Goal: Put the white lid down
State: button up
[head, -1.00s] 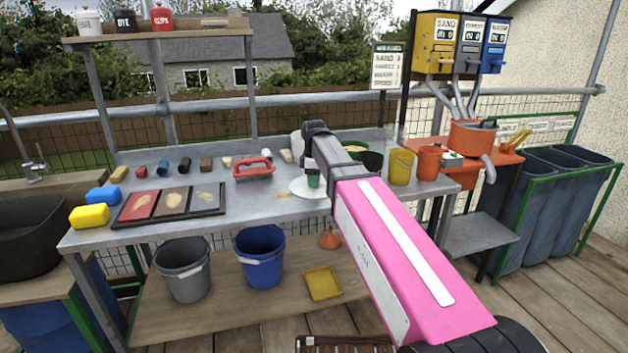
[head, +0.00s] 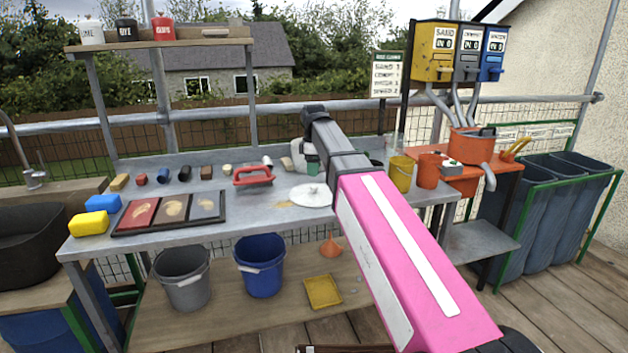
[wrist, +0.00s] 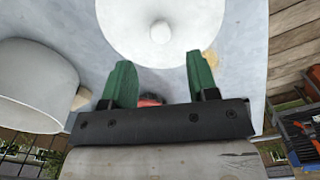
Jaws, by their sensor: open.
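The white lid (head: 308,197) is a round disc with a small knob. It lies flat on the grey bench, right of the red-handled float. It also shows at the top of the wrist view (wrist: 160,18), knob facing the camera. My gripper (head: 313,168) is above and just behind the lid in the head view, partly hidden by my arm. In the wrist view my gripper (wrist: 160,70) has its two green fingers spread wide with nothing between them. The lid's knob is beyond the fingertips, apart from them.
A white container (head: 298,152) stands behind my gripper; a large white vessel (wrist: 32,88) is left of the fingers in the wrist view. The red float (head: 253,177), sample tray (head: 170,230) and yellow bucket (head: 401,174) share the bench. Bare bench (head: 250,210) lies left of the lid.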

aim_at(314, 186)
jog(key=shift+r, duration=2.2)
